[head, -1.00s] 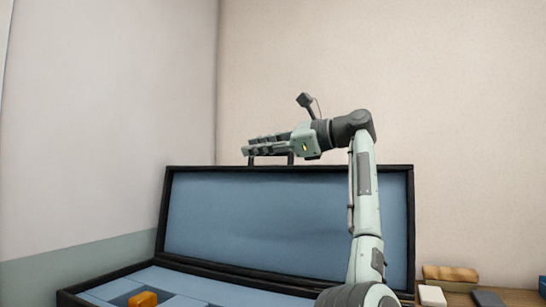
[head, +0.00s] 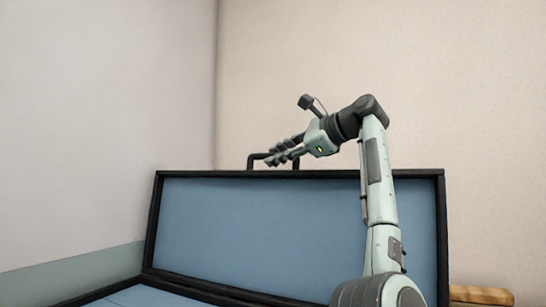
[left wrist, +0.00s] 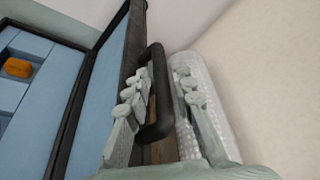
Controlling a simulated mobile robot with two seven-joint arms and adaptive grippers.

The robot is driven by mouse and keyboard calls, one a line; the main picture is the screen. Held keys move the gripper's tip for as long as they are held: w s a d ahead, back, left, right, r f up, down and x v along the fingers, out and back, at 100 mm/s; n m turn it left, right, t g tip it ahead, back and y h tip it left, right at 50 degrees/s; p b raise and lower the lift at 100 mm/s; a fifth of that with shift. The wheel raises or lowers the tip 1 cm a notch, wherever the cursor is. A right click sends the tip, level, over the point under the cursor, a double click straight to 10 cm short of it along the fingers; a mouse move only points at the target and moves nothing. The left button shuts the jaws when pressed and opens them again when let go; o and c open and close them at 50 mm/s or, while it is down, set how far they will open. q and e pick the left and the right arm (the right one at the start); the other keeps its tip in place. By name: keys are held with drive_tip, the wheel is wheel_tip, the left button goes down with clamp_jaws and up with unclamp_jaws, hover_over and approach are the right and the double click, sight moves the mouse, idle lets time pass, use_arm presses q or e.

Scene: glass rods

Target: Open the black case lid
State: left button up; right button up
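The black case's lid (head: 290,225) stands upright, its blue lining facing me in the head view. A black handle (head: 251,161) sticks up from its top edge. My left gripper (head: 277,157) is at that handle, fingers tilted down to the left. In the left wrist view, the lid (left wrist: 96,110) is left of the handle (left wrist: 158,85). The open fingers of the left gripper (left wrist: 163,98) lie on both sides of the handle, with a gap visible on the right side. Contact on the left side is unclear. My right gripper is not seen.
The case's blue-lined base (head: 135,297) is mostly cut off below. An orange object (left wrist: 18,67) lies in it in the left wrist view. A tan wooden-looking block (head: 480,295) is at the lower right. Walls (head: 110,130) stand behind and left; a pale translucent object (left wrist: 205,85) is beside the fingers.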

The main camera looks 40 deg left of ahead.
use_arm(q)
drive_tip(key=shift+x, duration=0.9)
clamp_jaws()
